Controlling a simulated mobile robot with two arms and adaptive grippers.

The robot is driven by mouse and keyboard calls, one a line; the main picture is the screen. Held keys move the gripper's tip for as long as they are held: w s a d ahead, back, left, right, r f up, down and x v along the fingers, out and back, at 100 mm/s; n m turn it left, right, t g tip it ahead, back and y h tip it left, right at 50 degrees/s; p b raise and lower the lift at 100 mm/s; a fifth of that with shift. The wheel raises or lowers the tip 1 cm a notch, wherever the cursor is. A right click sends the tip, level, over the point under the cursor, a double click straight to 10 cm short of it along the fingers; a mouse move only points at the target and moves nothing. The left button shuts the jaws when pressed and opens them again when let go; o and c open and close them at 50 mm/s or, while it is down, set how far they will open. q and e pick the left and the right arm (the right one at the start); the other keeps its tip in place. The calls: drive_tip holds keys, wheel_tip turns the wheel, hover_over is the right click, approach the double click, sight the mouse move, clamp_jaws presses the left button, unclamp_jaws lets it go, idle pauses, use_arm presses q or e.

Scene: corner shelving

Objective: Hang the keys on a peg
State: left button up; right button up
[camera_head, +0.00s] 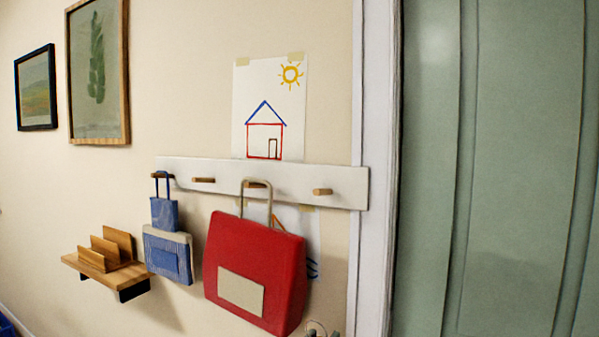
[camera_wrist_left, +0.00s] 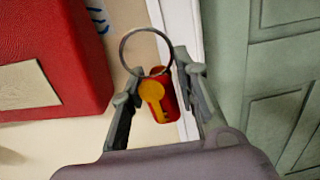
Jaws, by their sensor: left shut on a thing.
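The keys are a metal ring (camera_wrist_left: 124,52) with a yellow key (camera_wrist_left: 153,92) and a red tag (camera_wrist_left: 170,101). My left gripper (camera_wrist_left: 160,76) is shut on the keys, with the ring standing out beyond the fingertips. In the head view only the tip of my left gripper (camera_head: 318,331) shows at the bottom edge, below and right of the red bag. The white peg rail (camera_head: 225,170) has wooden pegs. The second peg (camera_head: 203,180) and the rightmost peg (camera_head: 322,192) are bare. My right gripper is not in view.
A red bag (camera_head: 250,255) hangs from the third peg and a blue bag (camera_head: 165,213) from the leftmost. A small wooden shelf (camera_head: 130,275) is at lower left. A white door frame (camera_head: 375,200) and green door (camera_head: 490,170) stand right of the rail.

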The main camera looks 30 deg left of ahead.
use_arm(q)
wheel_tip(320, 180, up, 13)
drive_tip(key=a+p, duration=0.2)
drive_tip(key=p, duration=0.5)
drive_tip(key=y+p, duration=0.1)
drive_tip(key=p, duration=0.5)
approach(330, 207)
drive_tip(key=shift+w+r+b, duration=0.2)
drive_tip(key=shift+w+b, duration=0.15)
drive_tip(key=shift+w, duration=0.8)
drive_tip(key=shift+w+r+b, duration=0.2)
drive_tip(key=shift+w+b, duration=0.15)
drive_tip(key=shift+w, duration=0.85)
drive_tip(key=shift+w+f+p, duration=0.15)
drive_tip(key=shift+w+p, duration=0.25)
drive_tip(key=shift+w, duration=0.25)
drive_tip(key=shift+w+a+f+p, duration=0.1)
drive_tip(key=shift+p, duration=0.2)
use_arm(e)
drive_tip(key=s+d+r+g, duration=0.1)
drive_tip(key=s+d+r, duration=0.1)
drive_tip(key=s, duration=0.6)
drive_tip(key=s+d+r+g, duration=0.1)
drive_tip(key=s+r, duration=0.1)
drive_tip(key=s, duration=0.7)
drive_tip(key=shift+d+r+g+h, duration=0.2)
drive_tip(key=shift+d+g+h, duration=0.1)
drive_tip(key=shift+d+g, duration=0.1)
